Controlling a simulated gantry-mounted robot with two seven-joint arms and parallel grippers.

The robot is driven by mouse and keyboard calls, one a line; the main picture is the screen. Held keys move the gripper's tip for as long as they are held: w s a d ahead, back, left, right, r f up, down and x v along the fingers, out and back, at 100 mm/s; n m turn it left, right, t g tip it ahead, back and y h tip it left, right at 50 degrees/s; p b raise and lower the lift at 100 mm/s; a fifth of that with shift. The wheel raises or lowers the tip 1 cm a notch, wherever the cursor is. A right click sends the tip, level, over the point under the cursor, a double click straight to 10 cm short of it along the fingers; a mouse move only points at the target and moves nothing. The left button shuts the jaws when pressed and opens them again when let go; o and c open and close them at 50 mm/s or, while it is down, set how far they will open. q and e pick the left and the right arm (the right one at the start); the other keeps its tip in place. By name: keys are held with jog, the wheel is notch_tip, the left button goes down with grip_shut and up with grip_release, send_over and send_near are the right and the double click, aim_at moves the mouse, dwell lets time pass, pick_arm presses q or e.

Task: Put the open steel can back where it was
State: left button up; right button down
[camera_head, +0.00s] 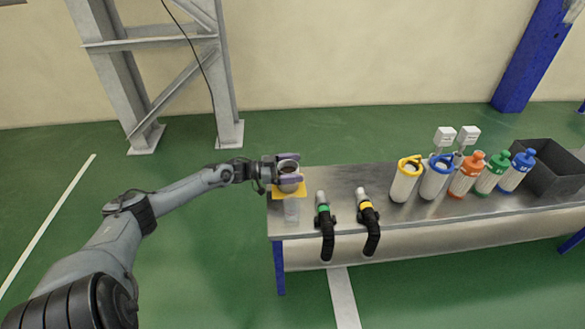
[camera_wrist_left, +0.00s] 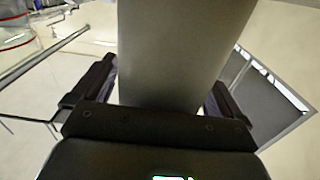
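The open steel can (camera_head: 288,170) is at the left end of the bench, over a yellow square (camera_head: 274,191). Its round open mouth faces up. My left gripper (camera_head: 288,173) reaches in from the left with one finger on each side of the can. In the left wrist view the can's grey wall (camera_wrist_left: 175,60) fills the space between the fingers (camera_wrist_left: 160,95), which appear shut on it. Whether the can's base touches the yellow square is hidden. My right gripper is not in view.
On the steel bench (camera_head: 335,178) lie a green-banded hose nozzle (camera_head: 323,215) and a yellow-banded one (camera_head: 366,207). A yellow-rimmed canister (camera_head: 404,182), a blue-rimmed one (camera_head: 437,180), several coloured bottles (camera_head: 491,175) and a dark bin (camera_head: 552,170) stand to the right.

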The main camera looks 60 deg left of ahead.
pick_arm(q)
jog(key=shift+f, duration=0.2)
jog(key=shift+r, duration=0.15)
jog(key=shift+s+a+r+p, duration=0.3)
jog(key=shift+s+r+p, duration=0.45)
jog(key=shift+p, duration=0.45)
jog(key=p+v, duration=0.4)
jog(key=v, duration=0.6)
jog(key=shift+f+p, duration=0.2)
jog(key=shift+p, duration=0.2)
